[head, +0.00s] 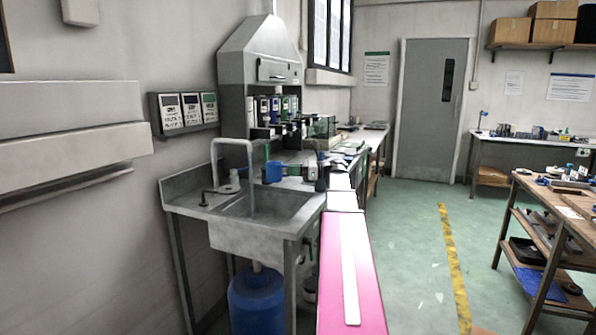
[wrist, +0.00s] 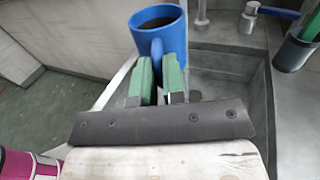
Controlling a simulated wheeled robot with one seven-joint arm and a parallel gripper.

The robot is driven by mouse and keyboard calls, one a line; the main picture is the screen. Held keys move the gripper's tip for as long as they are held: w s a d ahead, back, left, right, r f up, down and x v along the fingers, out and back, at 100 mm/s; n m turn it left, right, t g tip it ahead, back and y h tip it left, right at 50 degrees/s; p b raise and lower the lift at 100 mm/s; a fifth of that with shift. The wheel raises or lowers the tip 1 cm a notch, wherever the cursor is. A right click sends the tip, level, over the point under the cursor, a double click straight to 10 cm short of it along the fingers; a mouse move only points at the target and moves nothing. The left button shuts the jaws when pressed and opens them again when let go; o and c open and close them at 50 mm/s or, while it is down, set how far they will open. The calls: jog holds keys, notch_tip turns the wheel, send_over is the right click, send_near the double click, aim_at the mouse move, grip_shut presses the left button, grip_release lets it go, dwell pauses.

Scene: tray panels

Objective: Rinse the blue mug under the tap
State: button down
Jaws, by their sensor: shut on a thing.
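The blue mug (head: 273,172) hangs above the sink (head: 285,212), just right of the tap (head: 232,141) in the head view. In the wrist view the mug (wrist: 158,30) looks roughly upright with its mouth up; its inside is dark and I cannot tell what it holds. My gripper's (wrist: 159,80) green fingers are shut on the mug's handle. My gripper (head: 291,170) also shows beside the mug in the head view. A thin bluish-grey vertical line runs down below the spout; I cannot tell whether it is water or pipe.
A blue barrel (head: 256,300) stands under the sink. Bottles (head: 275,108) and boxes line the counter behind.

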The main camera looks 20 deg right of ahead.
aim_at(268, 173)
jog(key=shift+w+a+f, duration=0.45)
jog(key=shift+w+a, duration=0.8)
jog(key=shift+w+a+f, duration=0.4)
jog(key=shift+w+a, duration=0.8)
jog(key=shift+w+a+f, duration=0.45)
jog(key=shift+w+a, duration=0.8)
dwell(1.0)
jog(key=shift+s+d, duration=3.2)
jog(key=s+d+r, duration=0.3)
jog(key=r, duration=0.3)
jog(key=shift+s+d, duration=0.25)
